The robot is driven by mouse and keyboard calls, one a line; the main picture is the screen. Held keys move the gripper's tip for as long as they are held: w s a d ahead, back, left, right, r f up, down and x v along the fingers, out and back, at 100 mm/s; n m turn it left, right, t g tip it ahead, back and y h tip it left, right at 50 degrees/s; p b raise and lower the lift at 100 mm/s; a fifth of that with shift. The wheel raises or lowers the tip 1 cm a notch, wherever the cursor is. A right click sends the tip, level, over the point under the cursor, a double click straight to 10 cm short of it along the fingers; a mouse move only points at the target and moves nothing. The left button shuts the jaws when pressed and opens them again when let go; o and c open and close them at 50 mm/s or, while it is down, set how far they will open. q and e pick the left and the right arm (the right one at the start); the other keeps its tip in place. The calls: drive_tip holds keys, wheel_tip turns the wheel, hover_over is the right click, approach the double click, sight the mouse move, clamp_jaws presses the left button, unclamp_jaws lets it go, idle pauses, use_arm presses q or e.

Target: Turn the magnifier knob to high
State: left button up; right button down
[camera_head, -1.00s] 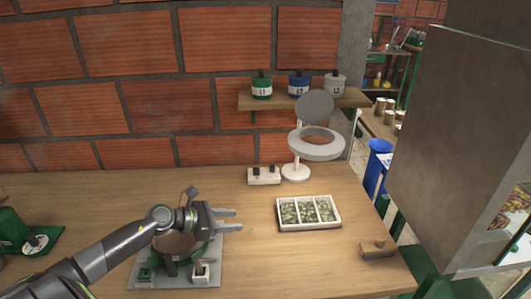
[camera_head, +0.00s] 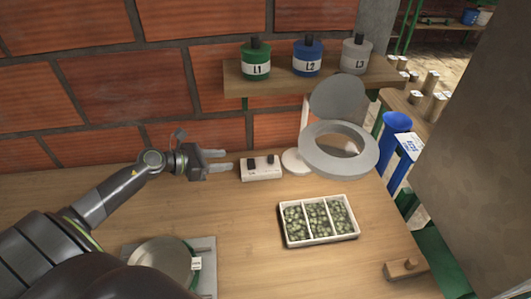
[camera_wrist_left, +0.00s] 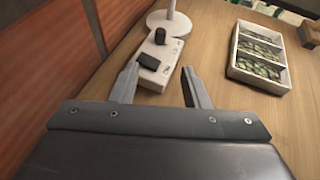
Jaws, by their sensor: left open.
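A white control box (camera_head: 261,174) with two dark knobs stands on the table beside the round base of the magnifier (camera_head: 313,156). The box also shows in the left wrist view (camera_wrist_left: 165,57), with a near knob (camera_wrist_left: 148,62) and a far knob (camera_wrist_left: 160,36). Its markings are too small to read. My left gripper (camera_head: 222,160) is open and empty, just left of the box. In the left wrist view its fingertips (camera_wrist_left: 160,73) point at the near knob, which appears between them; I cannot tell whether they touch it. My right gripper is not in view.
A white tray (camera_head: 318,241) of beans in compartments lies right of centre. A shelf (camera_head: 318,79) with labelled jars hangs on the brick wall behind. A round pan (camera_head: 163,263) stands at the front left. A small wooden block (camera_head: 404,267) lies at the right edge.

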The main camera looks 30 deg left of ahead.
sight(267, 164)
use_arm(q)
drive_tip(key=p+x, duration=0.2)
drive_tip(key=x, duration=1.2)
drive_tip(key=shift+w+d, duration=0.15)
drive_tip(key=shift+w, duration=0.05)
drive_tip(key=shift+x, duration=0.95)
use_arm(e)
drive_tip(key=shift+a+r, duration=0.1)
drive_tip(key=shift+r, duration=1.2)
use_arm(q)
drive_tip(key=shift+s+f, duration=0.1)
drive_tip(key=shift+c, duration=0.2)
